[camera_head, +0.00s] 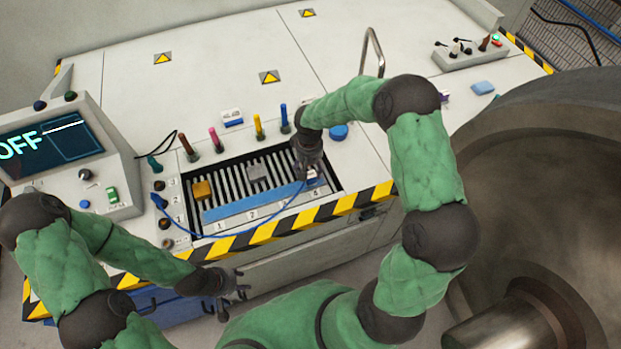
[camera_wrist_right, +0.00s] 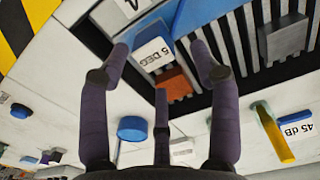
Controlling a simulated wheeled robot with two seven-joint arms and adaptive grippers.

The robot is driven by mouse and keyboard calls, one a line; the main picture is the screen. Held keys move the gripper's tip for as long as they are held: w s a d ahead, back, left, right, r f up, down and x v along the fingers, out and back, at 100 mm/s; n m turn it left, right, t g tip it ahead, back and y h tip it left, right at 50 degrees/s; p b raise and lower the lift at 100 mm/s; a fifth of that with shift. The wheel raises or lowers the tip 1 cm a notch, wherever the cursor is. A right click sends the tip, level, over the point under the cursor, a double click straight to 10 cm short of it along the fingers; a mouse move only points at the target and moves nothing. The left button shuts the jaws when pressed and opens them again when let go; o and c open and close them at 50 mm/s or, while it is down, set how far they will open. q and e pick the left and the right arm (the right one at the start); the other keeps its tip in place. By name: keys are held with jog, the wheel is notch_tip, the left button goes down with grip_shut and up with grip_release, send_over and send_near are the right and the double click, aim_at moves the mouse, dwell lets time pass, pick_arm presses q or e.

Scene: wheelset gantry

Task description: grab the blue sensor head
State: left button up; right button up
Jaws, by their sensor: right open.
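A blue block with a white "5 DEG" label (camera_wrist_right: 150,50) sits at the slotted tray's edge near the number 4. I take it for the sensor head, but cannot be sure. In the head view a blue-and-white block (camera_head: 314,176) shows there, partly covered by my right gripper (camera_head: 309,168), with a thin blue cable (camera_head: 262,234) ending beside it. My right gripper also shows in the wrist view (camera_wrist_right: 160,75), open, its fingers spread around the view of the block; contact cannot be told. My left gripper (camera_head: 235,294) is open and empty before the bench's front edge.
The slotted tray (camera_head: 240,213) also holds an orange block (camera_head: 202,190) and a grey block (camera_head: 260,173). Coloured upright tools (camera_head: 258,127) and a blue knob (camera_head: 338,131) stand behind it. A console (camera_head: 55,150) is left; a large metal wheel (camera_head: 540,180) is right.

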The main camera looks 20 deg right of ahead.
aim_at(311, 174)
jog(key=f, duration=0.2)
jog(key=s+f+b, duration=0.1)
jog(key=f, duration=0.1)
jog(key=shift+d, duration=0.1)
jog(key=shift+f, duration=0.55)
grip_shut()
